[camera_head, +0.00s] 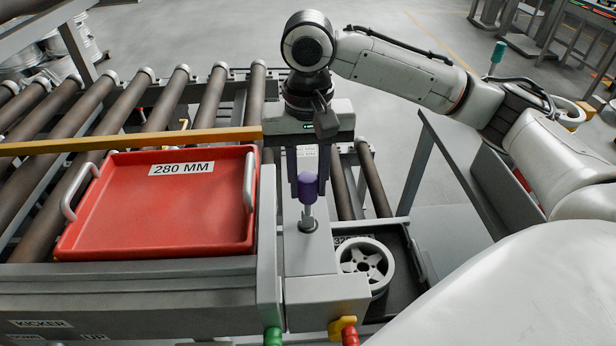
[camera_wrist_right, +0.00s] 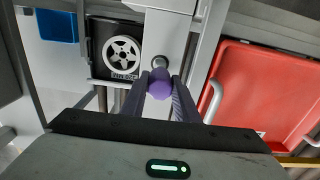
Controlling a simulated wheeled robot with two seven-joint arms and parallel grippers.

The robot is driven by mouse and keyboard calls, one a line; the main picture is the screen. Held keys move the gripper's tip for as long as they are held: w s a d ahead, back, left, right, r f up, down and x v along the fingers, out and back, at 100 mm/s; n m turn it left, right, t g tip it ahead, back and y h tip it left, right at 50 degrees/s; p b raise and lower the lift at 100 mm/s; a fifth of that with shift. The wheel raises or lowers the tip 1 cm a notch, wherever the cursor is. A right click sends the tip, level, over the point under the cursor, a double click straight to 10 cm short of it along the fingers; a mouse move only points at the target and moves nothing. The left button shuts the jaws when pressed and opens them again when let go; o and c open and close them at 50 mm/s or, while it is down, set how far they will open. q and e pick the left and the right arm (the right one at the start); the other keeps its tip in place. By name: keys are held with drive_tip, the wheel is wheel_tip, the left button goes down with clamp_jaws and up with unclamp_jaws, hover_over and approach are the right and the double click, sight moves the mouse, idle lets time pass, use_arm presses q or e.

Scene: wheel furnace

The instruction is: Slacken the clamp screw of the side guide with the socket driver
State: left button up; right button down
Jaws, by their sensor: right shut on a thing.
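My right gripper (camera_head: 308,180) is shut on the purple handle of the socket driver (camera_head: 307,188). The driver stands upright, its metal shaft pointing down at a round metal screw head (camera_head: 308,224) on the grey block beside the red tray. The socket end meets or nearly meets the screw; I cannot tell which. In the wrist view the purple handle (camera_wrist_right: 160,84) sits between the two fingers, with the round metal end (camera_wrist_right: 159,62) beyond it. The yellow side guide bar (camera_head: 130,141) runs across the rollers and ends at the left of my right gripper. My left gripper is not in view.
A red tray (camera_head: 108,240) labelled 280 MM lies on the roller conveyor (camera_head: 165,105). A white spoked wheel (camera_head: 366,262) lies in a dark tray right of the block. Green and red-yellow knobs (camera_head: 273,337) are at the front edge. A blue bin (camera_wrist_right: 57,26) shows in the wrist view.

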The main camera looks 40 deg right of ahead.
drive_tip(key=shift+f, duration=0.1)
drive_tip(key=c, duration=1.3)
unclamp_jaws()
wheel_tip(320, 180, up, 10)
drive_tip(key=shift+r, duration=0.15)
